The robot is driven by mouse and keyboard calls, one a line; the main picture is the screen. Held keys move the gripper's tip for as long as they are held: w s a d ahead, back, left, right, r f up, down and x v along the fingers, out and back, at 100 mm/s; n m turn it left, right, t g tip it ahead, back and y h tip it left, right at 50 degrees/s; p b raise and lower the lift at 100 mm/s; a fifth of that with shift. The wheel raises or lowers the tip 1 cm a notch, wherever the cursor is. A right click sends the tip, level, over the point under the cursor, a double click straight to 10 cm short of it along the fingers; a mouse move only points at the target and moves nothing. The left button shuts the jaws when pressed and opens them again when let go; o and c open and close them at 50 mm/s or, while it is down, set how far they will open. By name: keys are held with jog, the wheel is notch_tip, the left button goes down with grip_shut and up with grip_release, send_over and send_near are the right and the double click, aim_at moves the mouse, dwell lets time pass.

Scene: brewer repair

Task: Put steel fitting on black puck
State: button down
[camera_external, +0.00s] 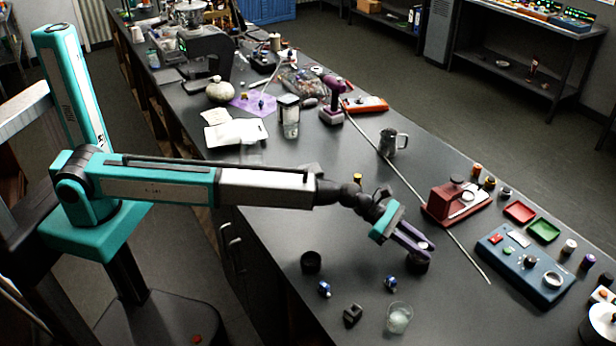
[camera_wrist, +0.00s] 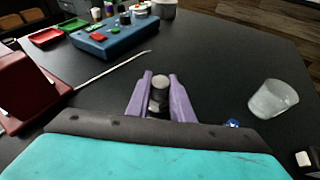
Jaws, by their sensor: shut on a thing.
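My gripper (camera_external: 428,247) has purple fingers, pointing down toward the table in the external view. It is shut on the steel fitting (camera_wrist: 160,82), whose round grey top shows between the fingertips in the wrist view. A black puck (camera_external: 417,266) sits on the table directly beneath the fingertips. Dark material also shows just below the fitting in the wrist view; the fingers partly hide it. I cannot tell whether the fitting touches the puck.
A black cup-like piece (camera_external: 311,262), a small black block (camera_external: 352,315) and a clear glass (camera_external: 399,318) stand nearby. A red device (camera_external: 455,203) and a blue panel (camera_external: 524,265) lie to the right. A thin rod (camera_external: 437,228) crosses the table.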

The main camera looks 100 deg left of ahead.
jog(key=c, duration=1.6)
grip_release()
jog(key=shift+o, duration=0.2)
jog(key=shift+r, duration=0.2)
jog(key=shift+v, duration=0.75)
jog(key=b+v, duration=0.3)
jog(key=v, duration=0.7)
jog(key=shift+s, duration=0.25)
